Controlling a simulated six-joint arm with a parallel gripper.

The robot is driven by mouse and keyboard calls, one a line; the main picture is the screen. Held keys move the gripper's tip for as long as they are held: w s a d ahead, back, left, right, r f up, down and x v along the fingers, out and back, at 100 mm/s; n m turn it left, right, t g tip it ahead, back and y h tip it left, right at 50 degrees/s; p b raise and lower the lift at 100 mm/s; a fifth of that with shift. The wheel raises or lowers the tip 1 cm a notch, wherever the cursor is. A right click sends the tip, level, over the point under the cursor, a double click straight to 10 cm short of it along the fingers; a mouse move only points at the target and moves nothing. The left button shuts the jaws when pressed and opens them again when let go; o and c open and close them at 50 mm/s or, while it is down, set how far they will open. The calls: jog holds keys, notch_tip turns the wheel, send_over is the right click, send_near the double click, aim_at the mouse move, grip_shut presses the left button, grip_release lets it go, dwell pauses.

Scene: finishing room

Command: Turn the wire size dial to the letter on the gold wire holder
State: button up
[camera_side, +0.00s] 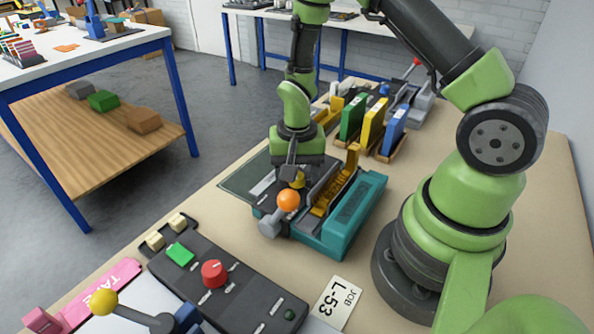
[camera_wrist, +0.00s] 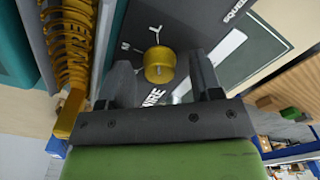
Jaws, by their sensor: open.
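The wire size dial is a yellow knob (camera_wrist: 159,65) on the dark top of the teal machine (camera_side: 352,215). White marks show around it, one like an M, and the word WIRE is on the near side. My gripper (camera_wrist: 160,62) is open, with one finger on each side of the knob; I cannot tell if they touch it. In the side view my gripper (camera_side: 292,178) points down over the machine and partly hides the knob. The gold wire holder (camera_wrist: 72,45) with its coil lies left of the fingers; its letter is not readable.
An orange ball handle (camera_side: 288,200) stands at the machine's front, close to my gripper. Green, yellow and blue upright holders (camera_side: 372,122) stand behind. A control box with a red knob (camera_side: 214,273) and a job card (camera_side: 338,303) lie in front.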

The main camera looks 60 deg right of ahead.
notch_tip(320, 180, up, 10)
dwell(0.6)
jog(key=s+a+r+n+t+y, duration=0.1)
jog(key=s+a+r+n+t, duration=0.2)
jog(key=s+r, duration=0.3)
jog(key=s+a+r+n+t+y, duration=0.1)
jog(key=s+a+r+n+t, duration=0.2)
jog(key=s+r, duration=0.4)
jog(key=shift+a+r+n+t, duration=0.3)
jog(key=shift+r+t, duration=0.3)
jog(key=shift+r, duration=1.65)
